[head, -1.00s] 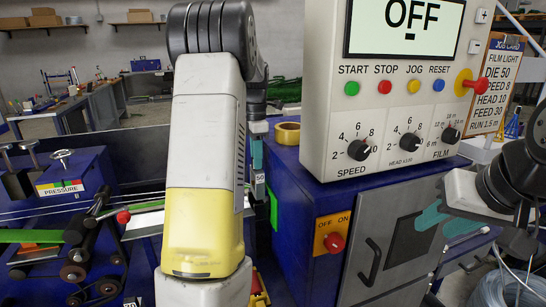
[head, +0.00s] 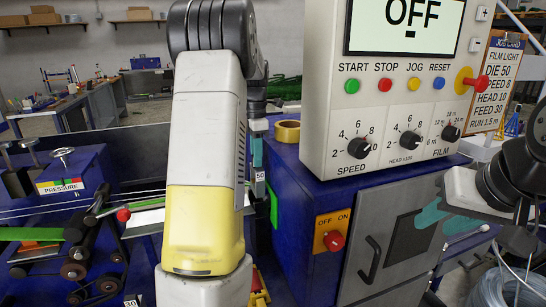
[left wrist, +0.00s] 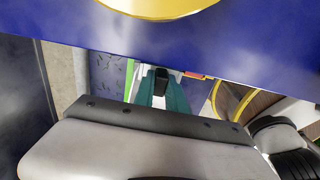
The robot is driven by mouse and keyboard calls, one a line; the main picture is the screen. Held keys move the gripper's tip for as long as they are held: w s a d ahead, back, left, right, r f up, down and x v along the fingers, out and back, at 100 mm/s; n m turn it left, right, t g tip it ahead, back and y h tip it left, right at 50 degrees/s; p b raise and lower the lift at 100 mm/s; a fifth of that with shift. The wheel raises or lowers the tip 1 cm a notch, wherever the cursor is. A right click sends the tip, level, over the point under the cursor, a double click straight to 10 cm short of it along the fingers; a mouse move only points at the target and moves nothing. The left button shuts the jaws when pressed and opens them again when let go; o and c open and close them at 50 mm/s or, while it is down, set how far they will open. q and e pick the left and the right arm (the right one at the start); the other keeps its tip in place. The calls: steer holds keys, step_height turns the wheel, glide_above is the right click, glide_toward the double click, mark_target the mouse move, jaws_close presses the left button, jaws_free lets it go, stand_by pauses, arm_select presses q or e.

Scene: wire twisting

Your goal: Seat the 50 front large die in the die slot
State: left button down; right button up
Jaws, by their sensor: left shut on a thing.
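My left gripper (head: 257,152) has teal fingers and hangs mostly hidden behind my own left arm, beside the blue cabinet. It is shut on the 50 front large die (head: 260,177), of which only a small white tag reading 50 shows clearly. In the left wrist view the teal fingers (left wrist: 161,95) point away from the camera with a dark piece between them. The die slot is not visible; my arm covers that part of the machine. My right gripper (head: 432,214) is in front of the cabinet door at the right; its finger opening is unclear.
The control box (head: 395,100) with an OFF display stands on the blue cabinet (head: 300,215), a yellow tape roll (head: 287,131) beside it. Rollers, a red knob (head: 123,215) and thin wires lie left of my arm. A tag reading 30 (head: 131,301) is at the bottom.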

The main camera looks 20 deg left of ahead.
mark_target(257, 172)
arm_select(q)
steer(key=shift+f, duration=2.9)
steer(key=shift+r, duration=0.15)
